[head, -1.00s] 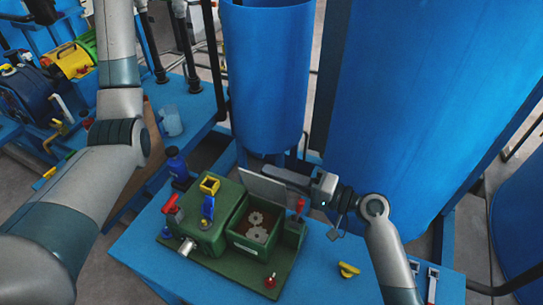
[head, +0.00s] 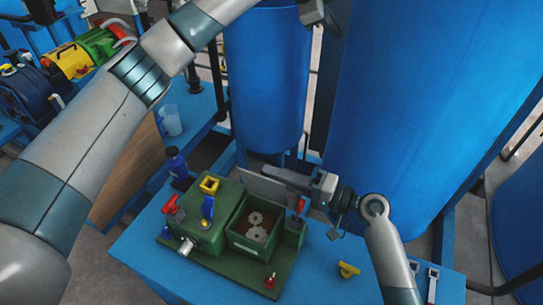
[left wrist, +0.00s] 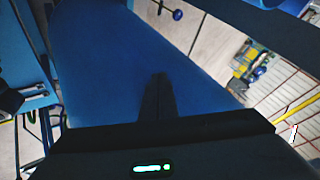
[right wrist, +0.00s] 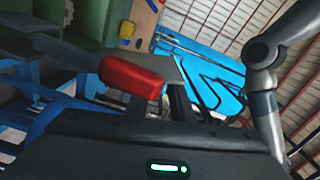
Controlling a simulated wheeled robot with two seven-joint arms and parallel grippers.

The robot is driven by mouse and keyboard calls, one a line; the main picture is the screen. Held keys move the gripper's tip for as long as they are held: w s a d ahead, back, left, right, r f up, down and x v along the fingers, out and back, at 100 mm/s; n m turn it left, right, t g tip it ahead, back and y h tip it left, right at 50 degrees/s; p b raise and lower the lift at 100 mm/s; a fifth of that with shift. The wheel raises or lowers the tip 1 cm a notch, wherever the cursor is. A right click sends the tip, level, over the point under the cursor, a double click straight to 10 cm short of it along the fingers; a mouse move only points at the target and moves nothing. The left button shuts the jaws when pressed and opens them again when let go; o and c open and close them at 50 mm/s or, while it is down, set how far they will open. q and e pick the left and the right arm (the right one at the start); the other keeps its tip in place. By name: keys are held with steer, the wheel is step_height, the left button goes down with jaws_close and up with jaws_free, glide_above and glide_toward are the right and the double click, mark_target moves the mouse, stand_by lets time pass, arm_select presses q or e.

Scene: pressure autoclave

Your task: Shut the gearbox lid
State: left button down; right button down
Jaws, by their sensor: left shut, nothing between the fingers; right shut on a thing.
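The green gearbox (head: 215,233) sits on a blue bench, its right compartment open with grey gears (head: 256,226) inside. Its grey lid (head: 262,187) stands raised at the compartment's back edge. My right gripper (head: 284,177) reaches in from the right and is shut on the lid's upper right part. In the right wrist view, the fingers (right wrist: 180,100) meet the grey lid (right wrist: 166,72), with a red handle (right wrist: 133,76) beside them. My left gripper (head: 320,12) is partly cut off at the top; its shut, empty fingers (left wrist: 157,98) show before a blue surface.
Large blue tanks (head: 267,80) (head: 420,110) stand behind the bench (head: 330,270). The bench front right is mostly clear.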

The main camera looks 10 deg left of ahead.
steer(key=shift+f, duration=0.1)
arm_select(q)
steer(key=s+a+f+m+g+y, duration=0.25)
steer(key=s+f+g+y, duration=0.2)
steer(key=s+f, duration=0.5)
steer(key=s+a+f+g+y, duration=0.3)
steer(key=s+a+g, duration=0.2)
steer(key=s+a, duration=0.1)
steer(key=shift+s+a+f+m, duration=0.25)
steer(key=shift+a+f+m, duration=0.2)
steer(key=shift+a, duration=0.4)
steer(key=s+a+f, duration=0.2)
steer(key=s+f, duration=0.4)
steer(key=f, duration=0.4)
steer(key=shift+s+a, duration=0.15)
steer(key=shift+s, duration=0.1)
